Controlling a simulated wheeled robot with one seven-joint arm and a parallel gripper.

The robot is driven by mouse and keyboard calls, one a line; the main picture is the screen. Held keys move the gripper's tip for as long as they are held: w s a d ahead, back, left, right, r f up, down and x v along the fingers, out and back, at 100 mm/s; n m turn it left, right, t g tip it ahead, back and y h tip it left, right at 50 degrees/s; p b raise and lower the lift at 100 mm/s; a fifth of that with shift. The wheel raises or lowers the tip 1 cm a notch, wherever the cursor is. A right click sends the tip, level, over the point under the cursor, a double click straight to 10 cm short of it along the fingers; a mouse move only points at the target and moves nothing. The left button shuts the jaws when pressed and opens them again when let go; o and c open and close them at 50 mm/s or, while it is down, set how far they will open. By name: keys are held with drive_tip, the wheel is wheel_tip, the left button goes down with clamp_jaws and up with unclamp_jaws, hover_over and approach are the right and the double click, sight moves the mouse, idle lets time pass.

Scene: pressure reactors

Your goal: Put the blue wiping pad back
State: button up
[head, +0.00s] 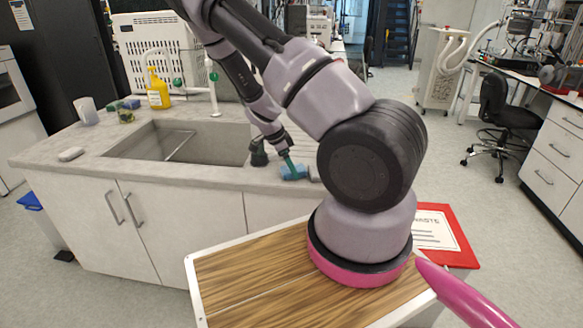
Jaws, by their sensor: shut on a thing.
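The blue wiping pad (294,173) is at the right end of the sink counter, near its front edge. My gripper (289,161), with green fingers, reaches down from above and is shut on the pad. The pad is small in view, and I cannot tell whether it rests on the counter or is held just above it. My arm hides part of the counter to the right of the pad.
The sink basin (180,142) lies left of my gripper, with a dark object (259,152) between. A yellow bottle (158,93), a cup (86,111), sponges (125,113) and a pale block (71,154) stand farther left.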

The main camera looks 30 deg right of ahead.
drive_tip(key=shift+f, duration=0.1)
drive_tip(key=o, duration=1.3)
drive_tip(key=shift+c, duration=0.2)
drive_tip(key=s+a+r+n+y, duration=0.1)
drive_tip(key=a+r+y, duration=0.15)
drive_tip(key=r, duration=0.45)
drive_tip(key=s+a+r+n+t+y, duration=0.1)
drive_tip(key=a+r+n, duration=0.1)
drive_tip(key=a+r, duration=0.35)
drive_tip(key=s+a+r+n+y, duration=0.1)
drive_tip(key=r, duration=0.8)
drive_tip(key=s+a+r+n+t+y, duration=0.1)
drive_tip(key=s+a+r+n+t, duration=0.1)
drive_tip(key=s+r+n, duration=0.4)
drive_tip(key=s+a+r+n+t+y, duration=0.1)
drive_tip(key=s+r+n+t, duration=0.4)
drive_tip(key=s+r, duration=0.6)
wheel_tip(320, 180, up, 6)
drive_tip(key=shift+a+f+n, duration=0.1)
drive_tip(key=shift+a+n, duration=0.25)
drive_tip(key=shift+n, duration=0.35)
